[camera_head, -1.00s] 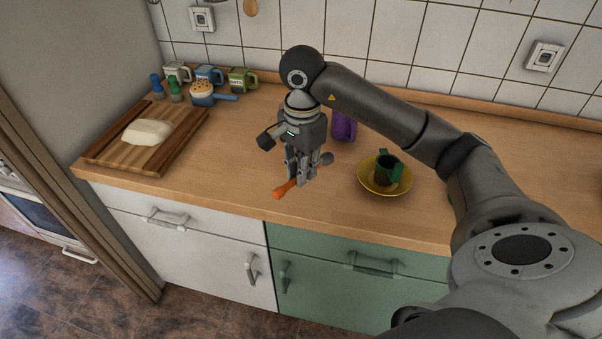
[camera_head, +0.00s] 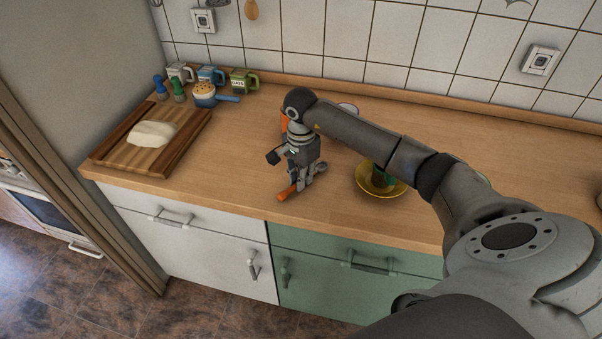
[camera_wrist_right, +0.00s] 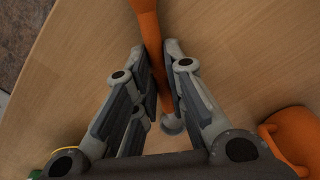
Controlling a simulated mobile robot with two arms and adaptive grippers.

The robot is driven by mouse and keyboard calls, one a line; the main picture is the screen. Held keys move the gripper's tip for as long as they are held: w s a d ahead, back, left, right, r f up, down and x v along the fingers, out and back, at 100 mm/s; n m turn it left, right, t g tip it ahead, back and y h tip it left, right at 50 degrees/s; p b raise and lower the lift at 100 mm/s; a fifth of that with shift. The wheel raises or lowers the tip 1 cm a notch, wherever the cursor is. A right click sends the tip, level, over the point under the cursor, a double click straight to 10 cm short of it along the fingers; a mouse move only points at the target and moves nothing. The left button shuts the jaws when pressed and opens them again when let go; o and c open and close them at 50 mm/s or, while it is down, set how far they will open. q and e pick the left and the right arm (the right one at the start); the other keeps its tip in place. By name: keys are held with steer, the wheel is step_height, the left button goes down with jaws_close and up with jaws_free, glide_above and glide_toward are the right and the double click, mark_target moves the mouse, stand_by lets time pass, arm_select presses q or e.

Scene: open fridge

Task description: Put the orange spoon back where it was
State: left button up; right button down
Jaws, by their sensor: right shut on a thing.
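The orange spoon has an orange handle (camera_head: 287,194) and a grey bowl (camera_head: 321,168). My right gripper (camera_head: 303,187) points down and is shut on the spoon, low over the front part of the wooden counter (camera_head: 240,180). In the right wrist view, the spoon's handle (camera_wrist_right: 150,30) runs between the two fingers and its grey bowl (camera_wrist_right: 172,124) shows below them. I cannot tell whether the spoon touches the counter. My left gripper is not in view.
Right of the gripper is a yellow saucer (camera_head: 368,190) with a dark green cup (camera_head: 380,174), partly behind my arm. An orange object (camera_wrist_right: 290,138) stands close by, partly hidden. A cutting board (camera_head: 180,158) with dough (camera_head: 152,133) lies left. The counter between is clear.

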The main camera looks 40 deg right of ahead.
steer(key=shift+f, duration=0.25)
steer(key=c, duration=1.5)
jaws_free()
steer(key=shift+r, duration=0.1)
steer(key=shift+a, duration=0.1)
steer(key=r+b, duration=0.2)
steer(key=r, duration=0.1)
steer(key=r+b, duration=0.1)
steer(key=shift+s+d+r, duration=0.2)
steer(key=shift+s+r, duration=0.05)
steer(key=shift+r, duration=0.05)
steer(key=shift+s+r, duration=0.15)
steer(key=shift+r, duration=2.95)
